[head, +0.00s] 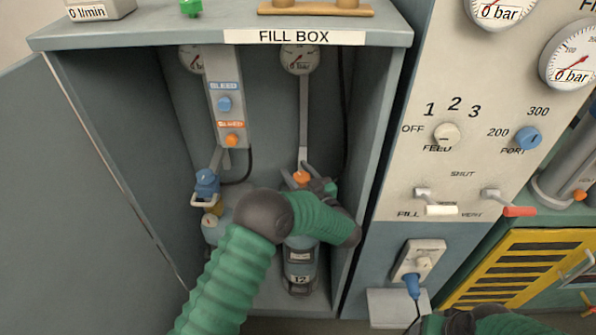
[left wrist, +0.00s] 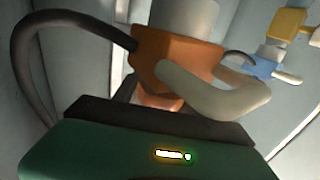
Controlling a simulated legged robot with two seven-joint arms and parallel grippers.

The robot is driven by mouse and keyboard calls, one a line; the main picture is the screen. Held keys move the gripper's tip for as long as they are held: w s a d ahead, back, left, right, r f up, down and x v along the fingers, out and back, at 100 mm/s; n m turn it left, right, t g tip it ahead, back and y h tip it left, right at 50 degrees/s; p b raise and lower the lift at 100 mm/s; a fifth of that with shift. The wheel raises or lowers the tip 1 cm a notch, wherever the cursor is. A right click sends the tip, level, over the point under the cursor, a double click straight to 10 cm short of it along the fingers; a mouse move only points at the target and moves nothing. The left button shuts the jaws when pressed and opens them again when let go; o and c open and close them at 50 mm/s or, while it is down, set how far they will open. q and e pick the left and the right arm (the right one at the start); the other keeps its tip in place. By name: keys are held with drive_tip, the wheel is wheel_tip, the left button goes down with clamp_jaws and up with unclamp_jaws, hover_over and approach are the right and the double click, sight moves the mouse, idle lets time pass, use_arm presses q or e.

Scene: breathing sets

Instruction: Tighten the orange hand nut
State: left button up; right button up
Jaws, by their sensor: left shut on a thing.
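The orange hand nut (head: 301,177) sits at the lower end of a grey pipe, above the grey cylinder marked 12 (head: 300,268) in the fill box. My left gripper (head: 318,186) reaches in from the left and is shut at the nut; my arm hides part of the cylinder top. In the left wrist view the orange nut (left wrist: 178,58) is large, just beyond my dark finger (left wrist: 150,118). A pale curved handle (left wrist: 215,98) crosses in front of its right side. Whether the nut is fully seated cannot be seen.
A second cylinder with a blue fitting (head: 207,183) stands left in the fill box (head: 380,150). Blue (head: 224,104) and orange (head: 232,140) bleed knobs are above it. The fill box's right wall is close to my left wrist. A control panel (head: 480,150) stands right.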

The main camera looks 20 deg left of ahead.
sight(298, 174)
use_arm(q)
drive_tip(key=shift+w+r, duration=0.1)
drive_tip(key=shift+r, duration=0.2)
drive_tip(key=o, duration=1.1)
drive_tip(key=shift+o, duration=1.2)
drive_tip(key=shift+f, duration=0.2)
wheel_tip(298, 174, up, 3)
drive_tip(key=shift+w+r+p, duration=0.1)
drive_tip(key=shift+r+p, duration=0.05)
drive_tip(key=shift+p, duration=0.6)
drive_tip(key=shift+s+d+r, duration=0.15)
drive_tip(key=shift+s+d, duration=0.05)
drive_tip(key=shift+s, duration=0.25)
drive_tip(key=shift+s+d+r, duration=0.15)
drive_tip(key=shift+s, duration=0.3)
drive_tip(key=s+d+r+p, duration=0.1)
drive_tip(key=s+d, duration=0.3)
drive_tip(key=s, duration=0.9)
drive_tip(key=shift+s+p, duration=0.3)
drive_tip(key=shift+p, duration=0.5)
